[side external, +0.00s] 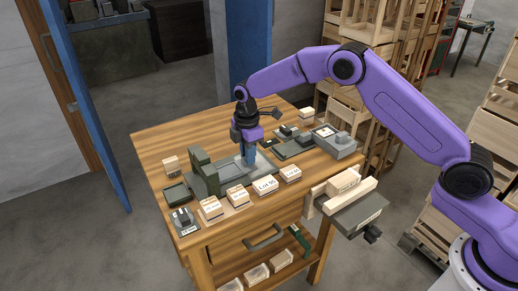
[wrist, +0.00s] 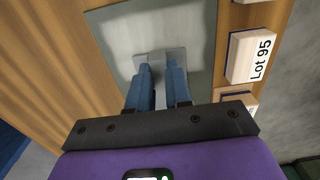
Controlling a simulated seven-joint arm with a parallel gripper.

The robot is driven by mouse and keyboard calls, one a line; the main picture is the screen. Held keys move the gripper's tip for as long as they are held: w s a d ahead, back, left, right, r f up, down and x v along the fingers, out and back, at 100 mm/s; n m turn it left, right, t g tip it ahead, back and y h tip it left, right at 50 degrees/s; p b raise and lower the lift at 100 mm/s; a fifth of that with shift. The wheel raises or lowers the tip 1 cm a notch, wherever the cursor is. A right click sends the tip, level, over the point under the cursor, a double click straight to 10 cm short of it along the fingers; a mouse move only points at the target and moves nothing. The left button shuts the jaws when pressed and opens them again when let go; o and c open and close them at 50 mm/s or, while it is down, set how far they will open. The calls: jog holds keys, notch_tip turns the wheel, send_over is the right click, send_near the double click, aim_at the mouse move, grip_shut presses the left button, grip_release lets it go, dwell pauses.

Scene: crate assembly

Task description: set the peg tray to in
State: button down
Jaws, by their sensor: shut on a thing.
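A flat grey plate (wrist: 112,28), which appears to be the peg tray, lies on the wooden table and also shows in the side external view (side external: 228,181), next to a dark green upright block (side external: 203,172). My gripper (side external: 248,160) points down over the plate. Its blue fingers (wrist: 157,72) are shut on a light grey tab (wrist: 176,54) on the plate. The fingers and palm hide the near part of the plate. I cannot tell from these views how far the tray is in or out.
Labelled blocks line the table's front edge, among them the Lot 95 block (wrist: 251,56). Grey fixtures (side external: 294,146) stand to the right. A vise (side external: 350,205) with a wooden block is at the right edge. A small dark green tray (side external: 176,193) is at left. The back left table top is clear.

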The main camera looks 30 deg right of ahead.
aim_at(226, 173)
jog(key=a, duration=0.7)
jog(key=shift+a, duration=0.25)
jog(key=shift+r, duration=0.1)
jog(key=c, duration=1)
grip_release()
jog(key=shift+c, duration=0.2)
jog(key=shift+d, duration=0.1)
jog(key=shift+r, duration=0.1)
notch_tip(226, 173, up, 17)
